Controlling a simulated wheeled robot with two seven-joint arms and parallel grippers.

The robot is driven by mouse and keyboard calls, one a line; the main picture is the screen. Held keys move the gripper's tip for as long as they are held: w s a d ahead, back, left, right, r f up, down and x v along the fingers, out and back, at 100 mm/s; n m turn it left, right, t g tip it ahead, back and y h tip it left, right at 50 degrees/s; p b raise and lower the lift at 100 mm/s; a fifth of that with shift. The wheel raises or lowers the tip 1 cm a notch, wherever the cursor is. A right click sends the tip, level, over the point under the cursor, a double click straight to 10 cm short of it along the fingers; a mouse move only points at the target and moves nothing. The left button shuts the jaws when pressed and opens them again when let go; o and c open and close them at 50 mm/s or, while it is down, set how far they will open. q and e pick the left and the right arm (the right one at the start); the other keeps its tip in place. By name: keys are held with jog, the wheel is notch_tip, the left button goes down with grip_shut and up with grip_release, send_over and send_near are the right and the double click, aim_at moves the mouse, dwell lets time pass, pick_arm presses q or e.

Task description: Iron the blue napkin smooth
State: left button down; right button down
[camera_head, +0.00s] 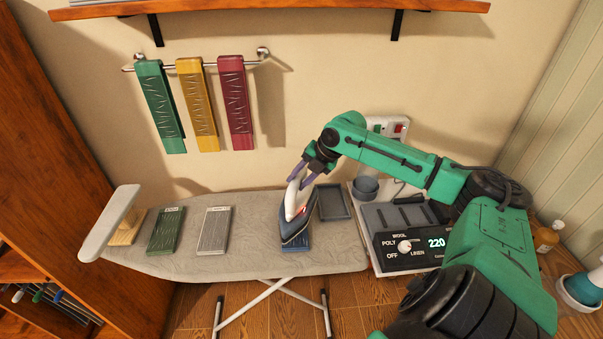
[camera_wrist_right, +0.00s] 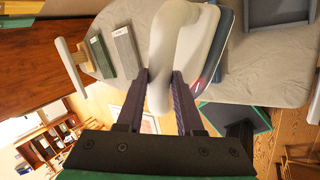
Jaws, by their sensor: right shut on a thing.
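The blue napkin (camera_head: 296,243) lies on the grey ironing board (camera_head: 255,262), mostly hidden under the iron; only its edges show. The iron (camera_head: 297,217) has a white handle and a dark blue body, and a small red light shows on it. It is over the napkin; I cannot tell whether its sole touches the cloth. My right gripper (camera_head: 307,178) is shut on the iron's handle from above and behind. In the right wrist view the gripper's fingers (camera_wrist_right: 160,98) clasp the white handle (camera_wrist_right: 172,50). My left gripper is in neither view.
A dark tray (camera_head: 334,203) lies right of the iron. The control station (camera_head: 412,259) reads 220.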

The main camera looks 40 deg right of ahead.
aim_at(297, 200)
jog(key=shift+w+a, duration=0.2)
jog(key=shift+a, duration=0.25)
jog(key=shift+f+b, duration=0.65)
jog(key=shift+b, duration=0.1)
notch_tip(297, 200, down, 5)
jog(key=b, duration=0.5)
jog(key=shift+d+r, duration=0.1)
jog(key=shift+r, duration=0.1)
jog(key=shift+f, duration=0.5)
jog(key=shift+s+f, duration=0.25)
jog(key=shift+f, duration=0.05)
dwell(1.0)
jog(key=shift+r, duration=0.1)
